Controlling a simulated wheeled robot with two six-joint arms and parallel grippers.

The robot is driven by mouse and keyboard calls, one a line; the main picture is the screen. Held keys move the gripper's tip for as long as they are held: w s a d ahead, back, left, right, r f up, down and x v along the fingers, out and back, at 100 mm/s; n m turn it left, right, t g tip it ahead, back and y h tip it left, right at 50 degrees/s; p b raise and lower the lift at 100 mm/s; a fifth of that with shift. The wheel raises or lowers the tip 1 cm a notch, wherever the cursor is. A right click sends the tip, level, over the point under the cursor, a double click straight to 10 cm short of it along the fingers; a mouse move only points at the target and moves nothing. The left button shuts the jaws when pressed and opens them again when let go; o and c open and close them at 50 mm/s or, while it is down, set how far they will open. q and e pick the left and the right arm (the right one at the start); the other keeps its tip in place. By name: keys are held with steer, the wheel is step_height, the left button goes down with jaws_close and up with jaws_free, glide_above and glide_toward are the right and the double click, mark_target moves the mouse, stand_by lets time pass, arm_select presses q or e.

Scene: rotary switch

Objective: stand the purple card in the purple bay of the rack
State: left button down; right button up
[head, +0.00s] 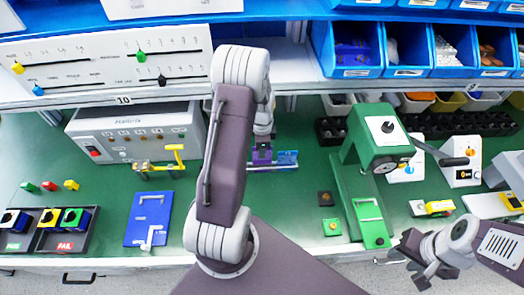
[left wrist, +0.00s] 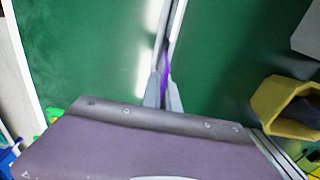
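A purple piece (head: 263,153), which looks like the purple card, shows at the far end of my left arm in the head view, partly hidden by the arm. In the left wrist view, a thin purple card edge (left wrist: 166,75) sits between the fingertips of my left gripper (left wrist: 163,92), which are close together on it. In the head view my left gripper (head: 263,138) is mostly hidden behind its own arm, just above the purple piece. A blue part of a low rack (head: 287,158) stands beside it on the green bench; its purple bay cannot be made out clearly. My right gripper (head: 402,262) is open and empty at the front right.
A green press (head: 365,160) stands right of the rack. A grey instrument box (head: 135,132) and a yellow clamp (head: 160,165) are at left. A blue plate (head: 150,218) lies in front. Blue bins (head: 365,55) line the back. Bare bench lies between the rack and the press.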

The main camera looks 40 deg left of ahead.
mark_target(262, 163)
arm_select(q)
steer(key=shift+p, duration=0.45)
stand_by(1.1)
steer(key=shift+f+b, duration=1.25)
steer(key=shift+f, duration=0.65)
steer(key=c, duration=1.6)
jaws_free()
steer(key=shift+o, duration=0.2)
step_height(262, 163, up, 9)
steer(key=shift+r, duration=0.1)
